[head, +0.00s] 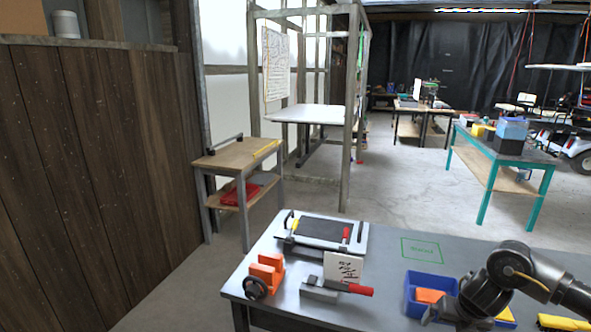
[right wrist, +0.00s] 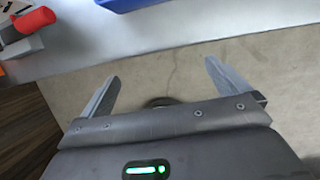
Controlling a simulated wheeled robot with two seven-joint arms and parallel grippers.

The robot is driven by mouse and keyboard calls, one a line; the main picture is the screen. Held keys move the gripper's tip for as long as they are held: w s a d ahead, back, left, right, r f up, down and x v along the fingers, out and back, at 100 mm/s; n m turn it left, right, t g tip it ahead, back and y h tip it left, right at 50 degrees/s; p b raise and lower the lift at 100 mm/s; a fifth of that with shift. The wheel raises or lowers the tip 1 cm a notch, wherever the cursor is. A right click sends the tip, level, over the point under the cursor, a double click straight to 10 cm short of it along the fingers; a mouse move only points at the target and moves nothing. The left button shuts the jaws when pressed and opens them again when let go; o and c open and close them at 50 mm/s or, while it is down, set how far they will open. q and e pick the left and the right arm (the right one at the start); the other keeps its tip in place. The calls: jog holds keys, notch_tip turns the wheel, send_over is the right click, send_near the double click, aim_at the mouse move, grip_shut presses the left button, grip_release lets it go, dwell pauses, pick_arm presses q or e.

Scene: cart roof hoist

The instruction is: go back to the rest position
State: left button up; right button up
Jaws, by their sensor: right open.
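My right arm comes in over the right part of the grey table (head: 390,262) in the head view. In the right wrist view my right gripper (right wrist: 162,68) is open, its two fingers wide apart with nothing between them. Beyond the fingers I see bare concrete floor (right wrist: 175,62) and the table's front edge. My left arm and left gripper are not in view.
A blue bin (head: 412,292) with orange and yellow things stands beside my right arm. A red-handled clamp (head: 325,290), an orange block with a black wheel (head: 266,275) and a tray (head: 322,232) stand left. A wooden wall (head: 100,150) closes the left side.

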jog(key=s+a+f+m+t+y, duration=0.1)
jog(key=s+a+f+m+y, duration=0.2)
jog(key=a, duration=0.6)
jog(key=s+a+f+m+t, duration=0.1)
jog(key=s+a+m+t, duration=0.2)
jog(key=a, duration=0.6)
jog(key=s+a+f+m+y, duration=0.25)
jog(key=a+m, duration=0.25)
jog(key=a, duration=0.4)
jog(key=s+d+f+m+g+h, duration=0.2)
jog(key=s+d+m, duration=0.4)
jog(key=s+m, duration=0.45)
jog(key=s+d+f+m+g+h, duration=0.25)
jog(key=s+d+m, duration=0.4)
jog(key=s, duration=0.65)
notch_tip(320, 180, down, 27)
jog(key=s+m+g, duration=0.1)
jog(key=s+m, duration=0.1)
jog(key=s+d+f+g, duration=0.1)
jog(key=s+d+f, duration=0.1)
jog(key=s+f, duration=1.3)
jog(key=shift+s+h, duration=0.3)
jog(key=shift+s, duration=0.25)
jog(key=shift+c, duration=0.4)
